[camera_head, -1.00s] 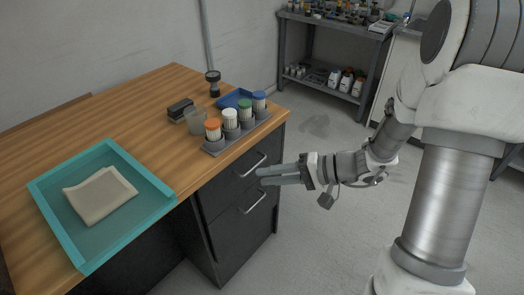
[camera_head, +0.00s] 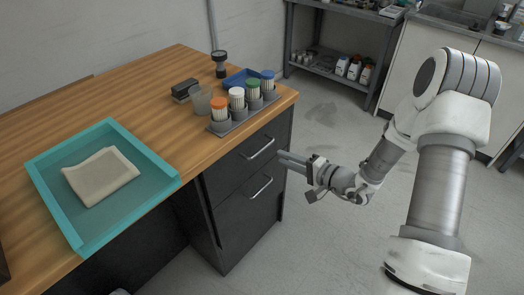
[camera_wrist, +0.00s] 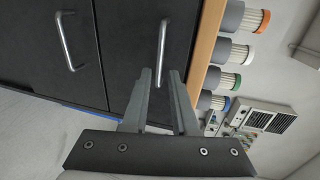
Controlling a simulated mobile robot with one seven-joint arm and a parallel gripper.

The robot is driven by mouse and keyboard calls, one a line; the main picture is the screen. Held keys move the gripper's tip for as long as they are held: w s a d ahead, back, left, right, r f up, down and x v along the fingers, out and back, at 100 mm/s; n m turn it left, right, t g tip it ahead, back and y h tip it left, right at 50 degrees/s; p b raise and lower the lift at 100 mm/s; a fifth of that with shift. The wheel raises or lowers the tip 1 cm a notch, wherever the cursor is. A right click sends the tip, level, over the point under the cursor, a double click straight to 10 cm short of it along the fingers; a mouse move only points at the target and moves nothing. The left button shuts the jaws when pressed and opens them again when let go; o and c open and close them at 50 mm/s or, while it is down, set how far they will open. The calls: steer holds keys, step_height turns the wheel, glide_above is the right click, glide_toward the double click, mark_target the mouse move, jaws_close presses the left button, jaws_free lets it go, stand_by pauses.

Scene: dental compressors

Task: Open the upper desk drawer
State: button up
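The upper desk drawer (camera_head: 243,164) is a dark front just under the wooden top, and it looks closed. Its silver bar handle (camera_head: 261,149) also shows in the wrist view (camera_wrist: 162,48). The lower drawer (camera_head: 240,215) has a similar handle (camera_head: 262,187) and also looks closed. My gripper (camera_head: 280,158) is just right of the upper handle in the head view. In the wrist view my gripper (camera_wrist: 159,74) has its fingers apart with nothing between them. The upper handle lies ahead of the fingertips, roughly in line with the gap, and no contact is visible.
The wooden desk (camera_head: 150,90) carries a teal tray (camera_head: 160,190) with a folded cloth (camera_head: 102,176), and a grey rack (camera_head: 232,124) of colour-capped containers near the edge above the drawers. A metal shelf (camera_head: 332,70) stands behind. Floor right of the drawers is clear.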

mark_target(262, 148)
steer(key=b+x, duration=0.1)
steer(key=x, duration=0.8)
steer(key=shift+w+a, duration=0.2)
steer(key=shift+a, duration=0.05)
steer(key=shift+c, duration=0.4)
jaws_close()
stand_by(0.5)
